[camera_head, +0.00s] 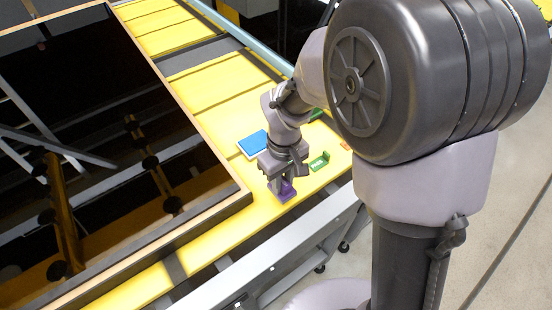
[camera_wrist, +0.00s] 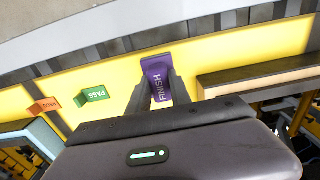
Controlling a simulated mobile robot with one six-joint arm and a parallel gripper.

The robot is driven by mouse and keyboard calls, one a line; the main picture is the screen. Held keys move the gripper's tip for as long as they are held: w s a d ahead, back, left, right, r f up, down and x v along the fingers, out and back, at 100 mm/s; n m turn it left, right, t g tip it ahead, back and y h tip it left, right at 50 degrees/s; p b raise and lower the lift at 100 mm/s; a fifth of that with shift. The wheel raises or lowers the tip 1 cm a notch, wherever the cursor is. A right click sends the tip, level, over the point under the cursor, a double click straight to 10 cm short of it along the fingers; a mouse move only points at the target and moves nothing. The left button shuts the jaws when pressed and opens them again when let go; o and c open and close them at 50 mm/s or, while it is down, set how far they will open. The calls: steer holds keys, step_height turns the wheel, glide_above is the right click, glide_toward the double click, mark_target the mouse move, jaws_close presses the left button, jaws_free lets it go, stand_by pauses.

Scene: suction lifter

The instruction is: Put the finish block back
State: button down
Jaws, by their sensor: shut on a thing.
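The purple finish block (camera_wrist: 157,74), marked FINISH, is between the two fingers of my gripper (camera_wrist: 159,95) in the wrist view. In the head view the purple block (camera_head: 284,194) shows under my gripper (camera_head: 281,182), at the yellow surface near its front edge. My gripper is shut on the block. Whether the block touches the surface cannot be told. The block's lower part is partly hidden by the fingers.
A green PASS block (camera_head: 319,162) and an orange block (camera_head: 345,146) stand on the yellow surface (camera_head: 222,215) to the right. A blue flat item (camera_head: 252,144) lies behind my gripper. A large dark framed panel (camera_head: 95,130) fills the left.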

steer(key=shift+w+a+f, duration=0.1)
steer(key=shift+w+a, duration=0.25)
steer(key=shift+w, duration=0.2)
steer(key=shift+w+a, duration=0.3)
steer(key=shift+w, duration=0.2)
steer(key=f, duration=0.1)
steer(key=f+b, duration=0.1)
steer(key=f, duration=0.1)
steer(key=shift+w+a+f+b, duration=0.15)
steer(key=shift+w+f+b, duration=0.1)
steer(key=shift+f+b, duration=0.15)
steer(key=shift+r, duration=0.15)
steer(key=c, duration=1.6)
jaws_free()
steer(key=shift+f, duration=0.2)
steer(key=o, duration=0.4)
steer(key=shift+r, duration=0.1)
